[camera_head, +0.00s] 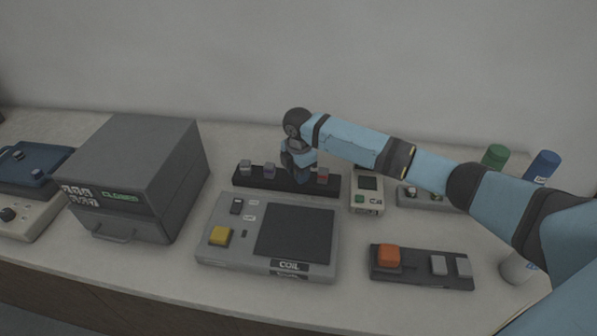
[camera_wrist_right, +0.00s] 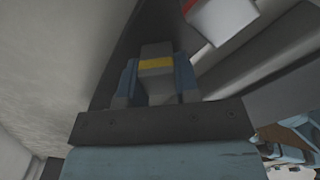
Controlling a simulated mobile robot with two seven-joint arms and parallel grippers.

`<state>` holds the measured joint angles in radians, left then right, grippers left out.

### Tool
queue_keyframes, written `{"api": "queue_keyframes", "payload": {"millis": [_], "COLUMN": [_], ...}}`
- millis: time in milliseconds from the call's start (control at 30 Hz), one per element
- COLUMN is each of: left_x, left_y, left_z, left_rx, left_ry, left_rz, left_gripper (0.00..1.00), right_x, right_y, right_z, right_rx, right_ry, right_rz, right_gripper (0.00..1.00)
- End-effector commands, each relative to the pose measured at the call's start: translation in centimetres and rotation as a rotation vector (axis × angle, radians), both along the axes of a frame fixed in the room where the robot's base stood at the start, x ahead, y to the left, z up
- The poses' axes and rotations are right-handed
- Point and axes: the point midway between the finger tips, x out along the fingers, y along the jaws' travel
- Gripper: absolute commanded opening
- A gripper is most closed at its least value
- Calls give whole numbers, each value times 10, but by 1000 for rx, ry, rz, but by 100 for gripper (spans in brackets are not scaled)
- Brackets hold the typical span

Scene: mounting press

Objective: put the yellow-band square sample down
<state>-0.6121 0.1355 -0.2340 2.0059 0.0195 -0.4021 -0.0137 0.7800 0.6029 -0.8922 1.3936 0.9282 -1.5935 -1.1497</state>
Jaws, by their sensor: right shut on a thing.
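The yellow-band square sample (camera_wrist_right: 156,66) is a grey block with a yellow stripe. In the right wrist view it sits between the two blue fingers of my right gripper (camera_wrist_right: 155,82), which is shut on it. In the head view my right gripper (camera_head: 297,167) points down over the dark sample rack (camera_head: 262,183) behind the coil unit, and the arm hides the sample there. I cannot tell whether the sample touches the rack. A red-banded sample (camera_wrist_right: 215,18) is close beside the gripper in the wrist view. My left gripper is not in view.
Grey samples (camera_head: 246,169) stand at the rack's left part. The coil unit (camera_head: 214,255) with its dark plate is in front. A grey closed box (camera_head: 135,175) stands left. A small meter (camera_head: 367,203) and an orange-button panel (camera_head: 415,281) are to the right.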

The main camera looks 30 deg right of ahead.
Motion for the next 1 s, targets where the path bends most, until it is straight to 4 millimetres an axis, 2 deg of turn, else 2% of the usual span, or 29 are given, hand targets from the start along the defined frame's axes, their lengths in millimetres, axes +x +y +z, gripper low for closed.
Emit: {"api": "queue_keyframes", "payload": {"millis": [267, 300, 367, 400, 733, 867, 1000], "left_x": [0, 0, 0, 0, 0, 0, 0], "left_y": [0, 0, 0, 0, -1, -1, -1], "left_z": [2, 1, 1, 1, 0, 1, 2], "left_rx": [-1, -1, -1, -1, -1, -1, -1], "left_ry": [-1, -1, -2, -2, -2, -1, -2], "left_rz": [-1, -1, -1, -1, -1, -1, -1], "left_gripper": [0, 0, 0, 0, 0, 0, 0], "right_x": [0, 0, 0, 0, 1, 1, 1], "right_y": [0, 0, 0, 0, 0, 0, 0], "right_z": [-2, -2, -2, -2, 4, 23, 53], "right_rx": [0, 0, 0, 0, 0, 1, 1], "right_ry": [0, 0, 0, 0, -2, -4, -4], "right_rz": [0, 0, 0, 0, 1, 1, 0], "right_gripper": [0, 39, 53, 55, 55, 55, 55]}}
